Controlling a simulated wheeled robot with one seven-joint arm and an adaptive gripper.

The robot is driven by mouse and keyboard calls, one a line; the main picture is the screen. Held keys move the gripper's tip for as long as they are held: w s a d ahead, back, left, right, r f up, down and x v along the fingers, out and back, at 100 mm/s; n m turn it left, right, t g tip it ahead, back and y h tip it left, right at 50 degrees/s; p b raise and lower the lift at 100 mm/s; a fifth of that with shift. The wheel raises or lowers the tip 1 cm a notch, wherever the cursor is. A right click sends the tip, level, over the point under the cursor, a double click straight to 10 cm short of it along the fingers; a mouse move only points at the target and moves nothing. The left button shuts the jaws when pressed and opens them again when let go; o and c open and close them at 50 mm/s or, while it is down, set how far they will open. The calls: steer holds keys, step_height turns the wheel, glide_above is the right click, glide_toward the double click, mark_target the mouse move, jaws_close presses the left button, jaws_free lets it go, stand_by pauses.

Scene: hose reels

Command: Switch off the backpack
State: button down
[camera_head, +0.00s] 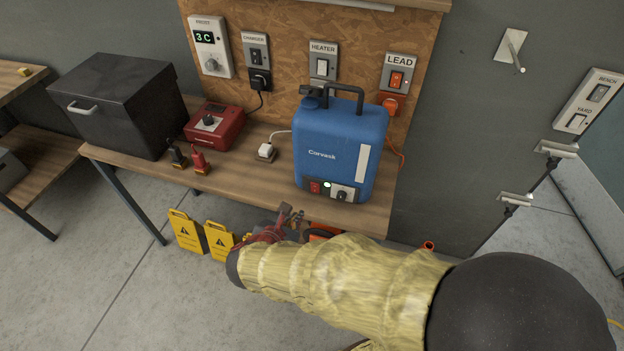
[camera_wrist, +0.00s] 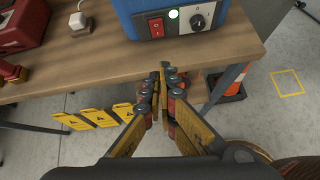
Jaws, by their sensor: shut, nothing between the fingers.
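The blue backpack (camera_head: 341,145), marked Corvask, stands upright on the wooden table. Its lower front has a red rocker switch (camera_head: 315,187), a lit green-white lamp (camera_head: 327,185) and a dark knob on a pale plate (camera_head: 342,195). In the wrist view the red switch (camera_wrist: 156,27), the lit lamp (camera_wrist: 173,14) and the knob (camera_wrist: 197,21) show at the top. My gripper (camera_wrist: 163,68) is shut and empty, in front of and below the table's front edge, apart from the backpack. In the head view my gripper (camera_head: 291,214) shows just below the switch panel.
The table (camera_head: 240,188) also holds a black box (camera_head: 120,105), a red charger (camera_head: 214,127), two small clamps and a white plug (camera_head: 266,152). Wall switches include HEATER (camera_head: 322,68) and LEAD (camera_head: 397,79). Yellow floor signs (camera_head: 186,231) and an orange cone (camera_wrist: 228,85) stand below.

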steer(key=shift+r+n, duration=0.35)
steer(key=shift+n, duration=0.45)
steer(key=shift+w, duration=0.1)
steer(key=b, duration=0.4)
glide_toward(313, 191)
steer(key=w+f, duration=0.2)
steer(key=f, duration=0.1)
steer(key=shift+w+d+f, duration=0.1)
steer(key=shift+d, duration=0.3)
steer(key=shift+w+d, duration=0.15)
steer(key=shift+w, duration=0.4)
steer(key=shift+r, duration=0.2)
